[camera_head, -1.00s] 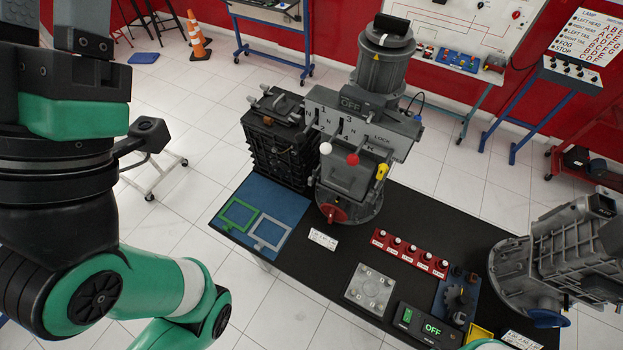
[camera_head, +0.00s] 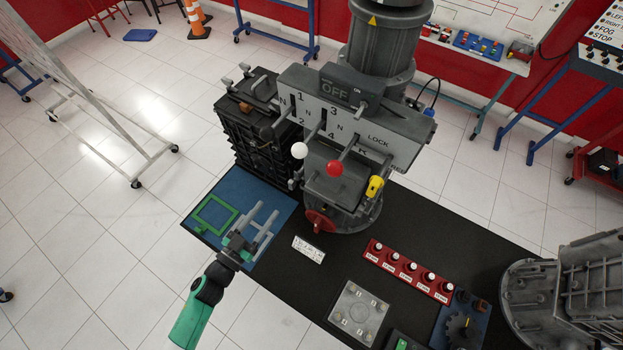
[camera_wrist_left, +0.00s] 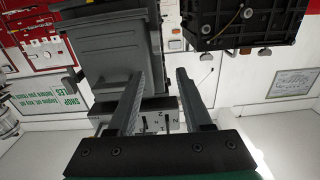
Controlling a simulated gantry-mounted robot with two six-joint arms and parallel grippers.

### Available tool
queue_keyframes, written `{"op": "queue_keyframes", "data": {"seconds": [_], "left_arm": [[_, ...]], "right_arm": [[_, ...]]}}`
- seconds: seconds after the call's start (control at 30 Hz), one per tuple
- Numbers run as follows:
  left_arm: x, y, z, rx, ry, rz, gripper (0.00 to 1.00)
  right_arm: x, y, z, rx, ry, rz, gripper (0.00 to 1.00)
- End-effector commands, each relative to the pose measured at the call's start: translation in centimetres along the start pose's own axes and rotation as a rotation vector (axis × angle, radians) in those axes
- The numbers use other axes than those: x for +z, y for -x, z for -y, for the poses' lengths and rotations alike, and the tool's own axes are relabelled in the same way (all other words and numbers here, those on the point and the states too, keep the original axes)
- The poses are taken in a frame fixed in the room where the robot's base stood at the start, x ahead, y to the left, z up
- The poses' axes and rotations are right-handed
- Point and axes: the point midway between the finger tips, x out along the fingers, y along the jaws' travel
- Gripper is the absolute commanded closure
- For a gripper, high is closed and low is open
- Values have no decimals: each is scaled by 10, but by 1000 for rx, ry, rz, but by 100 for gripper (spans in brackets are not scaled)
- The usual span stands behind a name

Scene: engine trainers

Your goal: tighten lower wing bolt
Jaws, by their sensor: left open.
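A black ribbed box (camera_head: 258,145) stands on the table left of the grey gear unit (camera_head: 345,130). It also shows at the upper right of the left wrist view (camera_wrist_left: 245,22). Several small grey handle-like fittings (camera_head: 228,84) stick up from its top; which one is the lower wing bolt I cannot tell. My left gripper (camera_head: 266,212) is open and empty, in front of the box and over the blue mat (camera_head: 216,186). Its two fingers (camera_wrist_left: 162,85) are apart with nothing between them in the left wrist view. My right gripper is not in view.
The gear unit has levers with a white knob (camera_head: 299,151) and a red knob (camera_head: 334,168), and a red handwheel (camera_head: 319,221). A green frame (camera_head: 214,214) lies on the mat. A red switch strip (camera_head: 407,270) and a grey plate (camera_head: 358,313) lie to the right.

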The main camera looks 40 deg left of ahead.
Motion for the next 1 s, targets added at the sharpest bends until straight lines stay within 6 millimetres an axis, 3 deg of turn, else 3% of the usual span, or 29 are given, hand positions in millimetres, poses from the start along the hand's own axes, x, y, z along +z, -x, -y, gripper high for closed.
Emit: {"op": "queue_keyframes", "data": {"seconds": [0.1,0.27,0.7,0.83,1.0], "left_arm": [[10,9,-5,12,12,18,50],[9,1,-4,13,10,14,50],[11,-88,-6,13,8,11,50],[11,-104,-5,12,9,12,50],[10,-110,-5,11,9,14,50]], "right_arm": [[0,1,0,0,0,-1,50],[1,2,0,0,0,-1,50],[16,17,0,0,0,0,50],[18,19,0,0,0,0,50],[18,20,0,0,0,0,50]]}}
